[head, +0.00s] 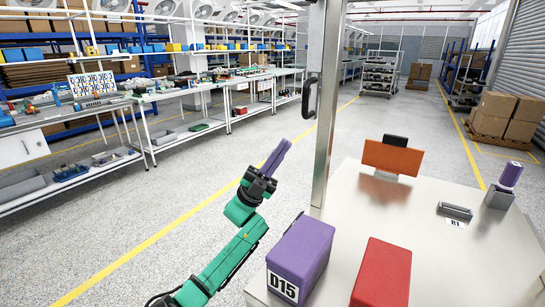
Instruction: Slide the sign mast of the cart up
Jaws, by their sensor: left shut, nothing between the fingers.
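The sign mast (328,110) is a tall, upright steel post at the left edge of the steel-topped cart (440,250); its top runs out of the picture. A dark handle (309,97) stands out on the mast's left side. No sign shows in view. My left gripper (283,147), on a green arm with a dark wrist, is left of the mast and below the handle. Its purple end points up and right, shut and empty, apart from the handle in the picture. My right gripper is not in view.
On the cart are a purple box (301,255) marked D15, a red box (382,275), an orange panel (393,157), a small grey holder (455,211) and a purple piece (510,175) in a grey stand. Workbenches (70,120) line the left; open floor lies between.

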